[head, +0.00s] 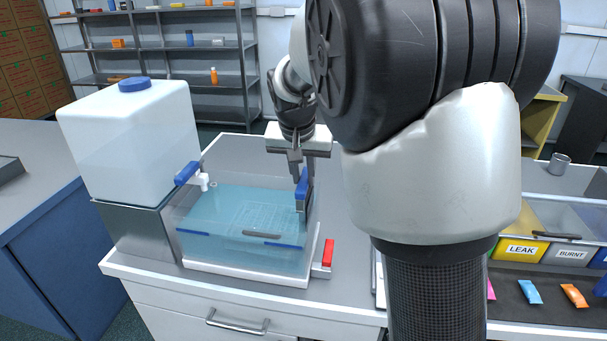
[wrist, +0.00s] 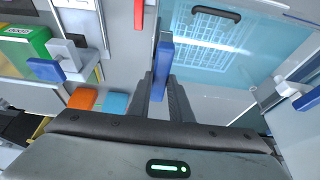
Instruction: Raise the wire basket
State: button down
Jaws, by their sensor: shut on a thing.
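The wire basket (head: 245,215) shows as a pale grid low in the blue water of a clear tank (head: 215,248). In the wrist view the basket (wrist: 215,30) is a white grid under the water. A blue grip (head: 302,185) stands upright at the tank's right side, on a grey upright piece. My gripper (head: 298,176) comes down from above and is shut on this blue grip. In the wrist view my gripper's fingers (wrist: 165,88) lie on both sides of the blue grip (wrist: 163,62). How the grip joins the basket cannot be told.
A white jug (head: 130,140) with a blue cap and a tap with a blue lever (head: 187,173) stands at the tank's left. A red piece (head: 328,252) is at the tank's front right. Bins labelled LEAK (head: 520,248) and BURNT (head: 571,253) are at the right.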

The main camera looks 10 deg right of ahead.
notch_tip(320, 180, up, 12)
jog(key=p, duration=0.7)
jog(key=shift+p, duration=0.4)
jog(key=shift+w, duration=0.15)
jog(key=c, duration=1.6)
grip_release()
jog(key=shift+r, duration=0.15)
jog(key=v, duration=1.1)
jog(key=p+v, duration=0.1)
jog(key=v, duration=0.5)
jog(key=shift+s+a, duration=0.1)
jog(key=shift+s, duration=0.2)
